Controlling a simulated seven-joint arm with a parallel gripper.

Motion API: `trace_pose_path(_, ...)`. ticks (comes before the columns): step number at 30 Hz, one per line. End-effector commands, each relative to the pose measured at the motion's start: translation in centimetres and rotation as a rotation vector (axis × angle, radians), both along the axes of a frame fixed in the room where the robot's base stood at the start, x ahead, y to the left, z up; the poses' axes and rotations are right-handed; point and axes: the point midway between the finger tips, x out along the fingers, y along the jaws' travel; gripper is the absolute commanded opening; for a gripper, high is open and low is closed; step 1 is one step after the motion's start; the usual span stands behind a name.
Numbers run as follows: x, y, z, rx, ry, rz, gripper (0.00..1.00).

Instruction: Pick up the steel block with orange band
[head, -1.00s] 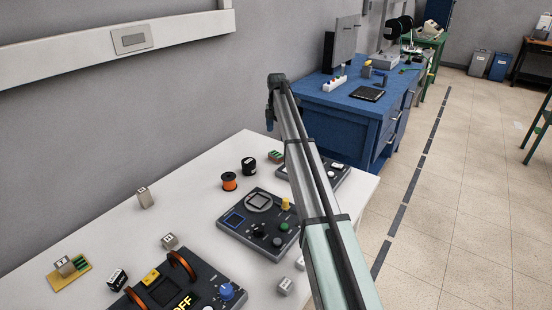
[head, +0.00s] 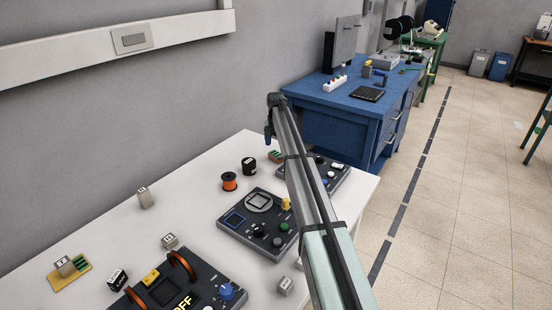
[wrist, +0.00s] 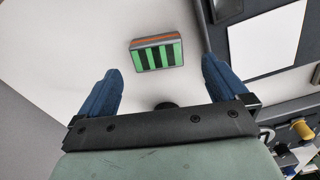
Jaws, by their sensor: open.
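The block with the orange band (wrist: 156,54) lies on the white table in the wrist view, with green and black stripes on one face and an orange strip along its edge. It also shows in the head view (head: 276,156), near the table's back edge, left of my arm. My gripper (wrist: 161,70) is open and empty, its two blue fingers apart. The block appears ahead of the gap between the fingers, with nothing touching it. In the head view, the gripper (head: 268,130) is small and hangs above the back of the table.
Control panels (head: 259,222) lie in front and to the right. More small blocks sit at the table's left. A blue bench (head: 345,115) stands behind.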

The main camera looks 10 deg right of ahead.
Motion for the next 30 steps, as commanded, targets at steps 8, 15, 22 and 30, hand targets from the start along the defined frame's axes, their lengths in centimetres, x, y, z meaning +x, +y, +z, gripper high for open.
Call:
trace_pose_path(8, 0.2, 0.0, -1.9, 0.0, 0.002, 0.0, 1.0)
trace_pose_path(15, 0.4, 0.0, -4.9, 0.0, 0.002, 0.0, 1.0)
trace_pose_path(22, 0.4, 0.0, -5.4, 0.0, 0.0, 0.0, 1.0)
trace_pose_path(30, 0.4, 0.0, -5.4, 0.0, 0.0, 0.0, 0.8)
